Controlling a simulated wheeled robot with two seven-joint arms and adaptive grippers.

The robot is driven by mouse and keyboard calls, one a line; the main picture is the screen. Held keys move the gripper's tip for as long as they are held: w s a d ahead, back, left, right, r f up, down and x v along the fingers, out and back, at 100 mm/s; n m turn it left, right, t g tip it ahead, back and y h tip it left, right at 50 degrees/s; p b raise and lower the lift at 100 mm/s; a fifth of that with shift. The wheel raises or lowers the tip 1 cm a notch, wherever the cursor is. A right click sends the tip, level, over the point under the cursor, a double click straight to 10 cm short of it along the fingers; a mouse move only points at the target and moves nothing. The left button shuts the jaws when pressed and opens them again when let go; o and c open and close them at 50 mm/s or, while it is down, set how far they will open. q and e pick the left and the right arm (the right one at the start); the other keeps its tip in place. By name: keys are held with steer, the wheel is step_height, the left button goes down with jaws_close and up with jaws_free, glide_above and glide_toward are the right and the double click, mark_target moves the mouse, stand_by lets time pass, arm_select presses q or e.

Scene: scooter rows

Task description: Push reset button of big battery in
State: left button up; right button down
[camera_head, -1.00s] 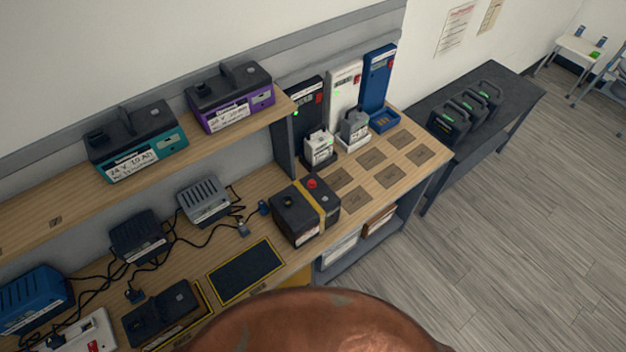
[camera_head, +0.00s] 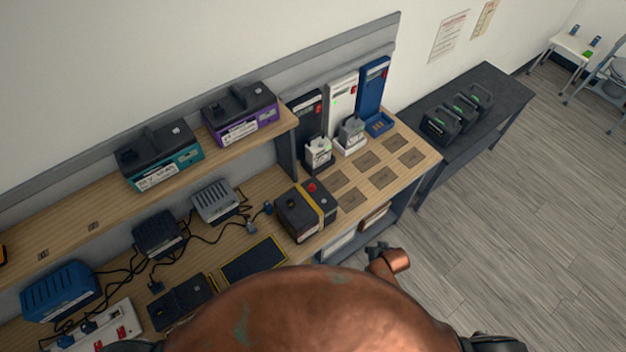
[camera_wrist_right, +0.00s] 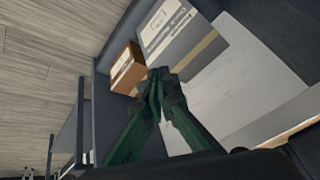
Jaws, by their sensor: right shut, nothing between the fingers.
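The big battery (camera_head: 292,222) is a dark block with a yellow strap, standing on the workbench near its front edge. A round red button (camera_head: 311,188) sits on its top. My right gripper (camera_head: 378,250) is small in the head view, in front of the bench and lower right of the battery, apart from it. In the right wrist view its green fingers (camera_wrist_right: 160,76) are together and empty, in front of boxes on the shelf under the bench top. The battery is not seen in that view. My left gripper is not in view.
Chargers with cables and a blue charger (camera_head: 60,290) stand left on the bench. Teal (camera_head: 160,158) and purple (camera_head: 240,118) batteries sit on the upper shelf. Upright chargers (camera_head: 343,100) stand behind. A brown box (camera_wrist_right: 127,68) and grey box (camera_wrist_right: 183,42) are under the bench.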

steer(key=w+a+r+t+y+p, duration=0.1)
steer(key=w+a+r+p, duration=0.15)
steer(key=r, duration=0.65)
steer(key=w+a+r+p, duration=0.1)
steer(key=w+a+r, duration=0.25)
steer(key=r, duration=0.45)
step_height(320, 180, up, 22)
steer(key=f+y+p, duration=0.1)
steer(key=y+p, duration=0.2)
steer(key=p, duration=0.2)
glide_above(313, 187)
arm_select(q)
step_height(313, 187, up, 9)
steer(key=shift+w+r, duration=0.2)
arm_select(e)
steer(key=shift+d+r, duration=0.1)
steer(key=shift+r, duration=0.15)
steer(key=shift+f, duration=0.1)
step_height(313, 187, down, 8)
steer(key=b, duration=0.8)
steer(key=shift+f+b, duration=0.3)
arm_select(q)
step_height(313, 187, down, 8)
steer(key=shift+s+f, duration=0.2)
